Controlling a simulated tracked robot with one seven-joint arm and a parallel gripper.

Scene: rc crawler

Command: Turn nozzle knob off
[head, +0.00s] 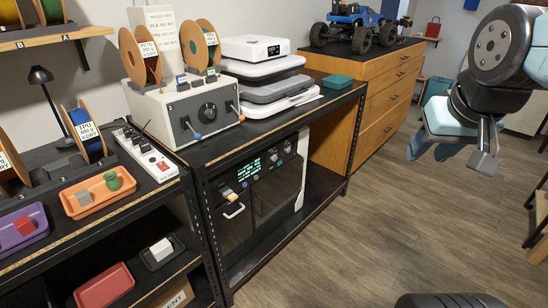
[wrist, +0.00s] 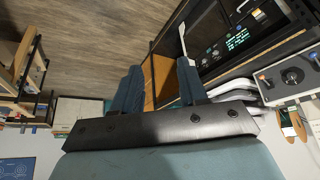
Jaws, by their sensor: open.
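A dark machine (head: 262,185) with a green-lit display (head: 249,168) stands on the lower shelf of the black bench, with small knobs (head: 287,150) right of the display. Their labels are too small to read, so I cannot tell which is the nozzle knob. A light grey box (head: 185,108) on the bench top has a black dial (head: 207,112) and levers with blue and orange tips. My gripper (head: 450,152) hangs open and empty over the floor at right, well apart from the machine. In the wrist view, my gripper (wrist: 160,88) has its fingers spread, and the machine's display (wrist: 237,40) shows upper right.
Filament spools (head: 140,55) stand on the grey box. A stack of pale trays (head: 265,85) and a teal box (head: 337,82) sit beside it. A wooden drawer cabinet (head: 385,90) bears a blue model truck (head: 352,25). The wooden floor (head: 400,215) before the bench is clear.

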